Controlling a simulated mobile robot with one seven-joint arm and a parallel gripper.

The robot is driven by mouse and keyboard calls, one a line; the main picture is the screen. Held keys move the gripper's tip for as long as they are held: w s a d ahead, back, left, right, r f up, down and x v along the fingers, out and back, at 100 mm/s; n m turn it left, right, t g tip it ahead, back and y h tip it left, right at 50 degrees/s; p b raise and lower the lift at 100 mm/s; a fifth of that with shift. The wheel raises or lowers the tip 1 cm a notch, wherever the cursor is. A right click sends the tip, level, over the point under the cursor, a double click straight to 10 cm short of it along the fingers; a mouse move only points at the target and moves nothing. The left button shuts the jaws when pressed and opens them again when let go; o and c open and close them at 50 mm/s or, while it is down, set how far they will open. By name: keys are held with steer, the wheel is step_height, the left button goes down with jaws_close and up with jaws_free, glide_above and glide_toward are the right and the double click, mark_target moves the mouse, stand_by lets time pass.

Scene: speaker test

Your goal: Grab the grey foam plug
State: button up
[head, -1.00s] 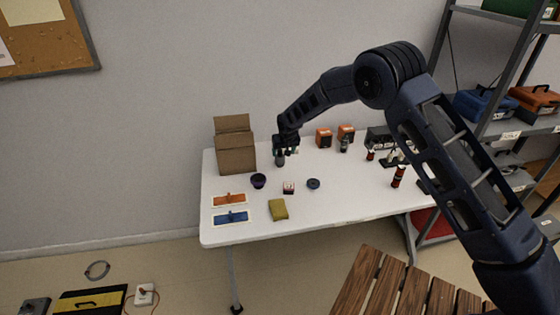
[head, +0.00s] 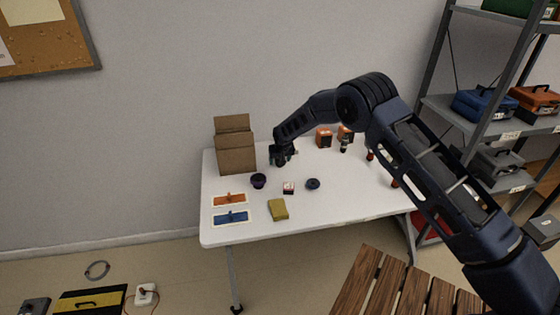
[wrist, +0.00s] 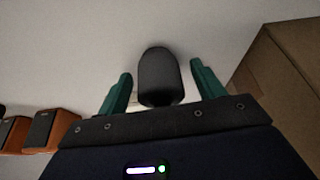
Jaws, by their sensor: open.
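The grey foam plug (wrist: 160,78) shows in the wrist view as a dark grey cylinder with a rounded end, between the two green fingers. My gripper (wrist: 160,70) is open, with a finger on either side of the plug and visible gaps on both sides. In the head view my gripper (head: 281,158) is low over the back of the white table (head: 330,202), right of the cardboard box. There the gripper mostly hides the plug.
The cardboard box (head: 236,158) stands close left of my gripper. Orange-and-black speakers (head: 324,138) stand to its right. In front are a dark purple cup (head: 258,181), a small red-and-white box (head: 289,188), a dark disc (head: 313,184) and a yellow-green pad (head: 278,210).

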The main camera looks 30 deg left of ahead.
steer(key=c, duration=1.1)
steer(key=shift+o, duration=0.2)
steer(key=shift+r, duration=0.1)
